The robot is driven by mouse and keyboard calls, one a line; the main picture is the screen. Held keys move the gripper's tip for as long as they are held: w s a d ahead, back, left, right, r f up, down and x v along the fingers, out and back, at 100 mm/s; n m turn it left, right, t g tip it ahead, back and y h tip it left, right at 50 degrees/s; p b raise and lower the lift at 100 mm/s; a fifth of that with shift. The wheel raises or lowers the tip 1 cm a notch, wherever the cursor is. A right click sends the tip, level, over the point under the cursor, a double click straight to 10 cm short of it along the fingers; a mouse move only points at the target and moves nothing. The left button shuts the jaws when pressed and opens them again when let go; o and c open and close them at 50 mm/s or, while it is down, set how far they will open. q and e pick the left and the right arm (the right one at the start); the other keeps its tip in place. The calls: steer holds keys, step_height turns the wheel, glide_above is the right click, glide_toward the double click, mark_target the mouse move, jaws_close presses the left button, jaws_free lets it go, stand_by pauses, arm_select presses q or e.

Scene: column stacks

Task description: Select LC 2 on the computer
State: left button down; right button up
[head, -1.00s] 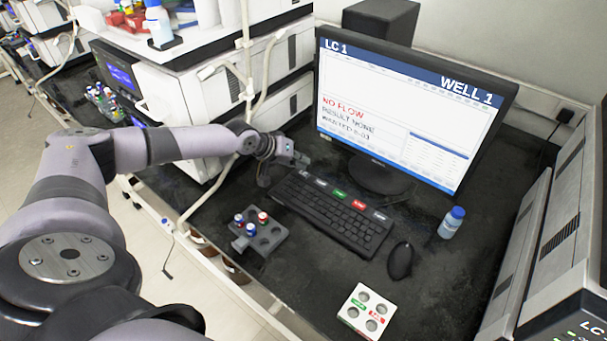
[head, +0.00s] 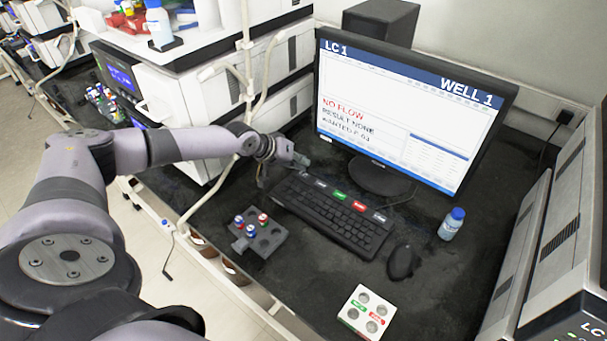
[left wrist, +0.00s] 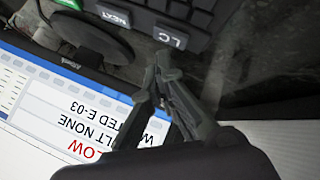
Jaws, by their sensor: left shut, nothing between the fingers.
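The computer's monitor (head: 400,110) reads "LC 1", "WELL 1", "NO FLOW" and "RESULT NONE". The black keyboard (head: 335,215) lies in front of it, with a row of labelled keys along its far edge, one green and one red. My left gripper (head: 303,160) is shut and empty at the keyboard's far left end. In the left wrist view, its fingertips (left wrist: 164,62) are close beside the dark "LC" key (left wrist: 172,36). I cannot tell whether they touch it. The "NEXT" key (left wrist: 115,15) is beside that key. My right gripper is not in view.
A grey vial rack (head: 258,240) with several capped vials stands left of the keyboard. A black mouse (head: 402,261), a white block with round wells (head: 367,313) and a blue-capped bottle (head: 451,224) stand to the right. White instruments flank the dark bench.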

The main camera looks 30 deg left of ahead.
mark_target(301, 173)
arm_select(q)
steer(key=shift+f, duration=0.15)
steer(key=shift+f, duration=0.3)
steer(key=shift+f+b, duration=0.4)
stand_by(0.7)
steer(key=shift+r, duration=0.1)
steer(key=shift+r+p, duration=0.75)
steer(key=shift+p, duration=0.1)
step_height(301, 173, up, 5)
steer(key=p, duration=0.4)
steer(key=shift+p, duration=0.4)
stand_by(1.5)
